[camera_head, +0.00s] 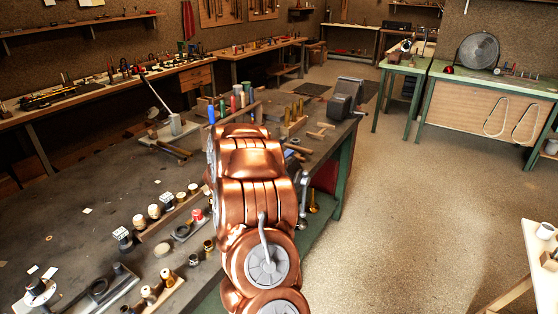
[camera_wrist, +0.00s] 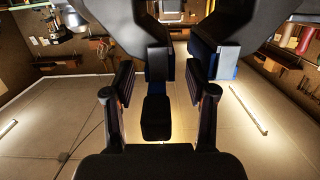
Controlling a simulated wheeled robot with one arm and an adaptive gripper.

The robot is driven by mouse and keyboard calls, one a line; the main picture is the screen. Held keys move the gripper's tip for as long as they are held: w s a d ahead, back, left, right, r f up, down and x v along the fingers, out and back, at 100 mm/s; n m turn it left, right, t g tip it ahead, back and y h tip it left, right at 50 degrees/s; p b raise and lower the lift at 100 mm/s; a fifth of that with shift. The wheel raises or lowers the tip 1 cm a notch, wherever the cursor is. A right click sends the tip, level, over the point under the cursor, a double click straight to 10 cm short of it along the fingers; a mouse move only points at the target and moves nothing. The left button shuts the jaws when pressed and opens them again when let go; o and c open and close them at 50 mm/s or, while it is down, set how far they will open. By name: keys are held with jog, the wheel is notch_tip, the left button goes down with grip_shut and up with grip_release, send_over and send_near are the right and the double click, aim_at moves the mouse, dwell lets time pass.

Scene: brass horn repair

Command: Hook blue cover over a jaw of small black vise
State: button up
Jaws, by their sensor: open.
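In the wrist view, my gripper (camera_wrist: 158,84) is open, with its two dark fingers wide apart and nothing held between them. Beyond the fingertips is a large dark body with two upright blocks, which looks like the small black vise (camera_wrist: 157,62). A blue piece, probably the blue cover (camera_wrist: 226,62), is at the right-hand block, just beyond my right finger. I cannot tell whether it is hooked over that jaw or only beside it. In the head view my copper arm hides the gripper and the cover.
The dark workbench (camera_head: 75,205) carries several small parts and tools on both sides of my arm. A large grey vise (camera_head: 346,97) stands at its far right corner. A lamp-like stand (camera_head: 175,125) is left of my arm. The floor (camera_head: 420,210) to the right is clear.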

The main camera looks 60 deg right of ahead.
jog(key=shift+a, duration=0.1)
jog(key=a+r, duration=0.1)
jog(key=a, duration=1)
jog(key=shift+s+a+r, duration=0.25)
jog(key=shift+a+r, duration=0.1)
jog(key=shift+r, duration=0.05)
jog(key=shift+w, duration=0.1)
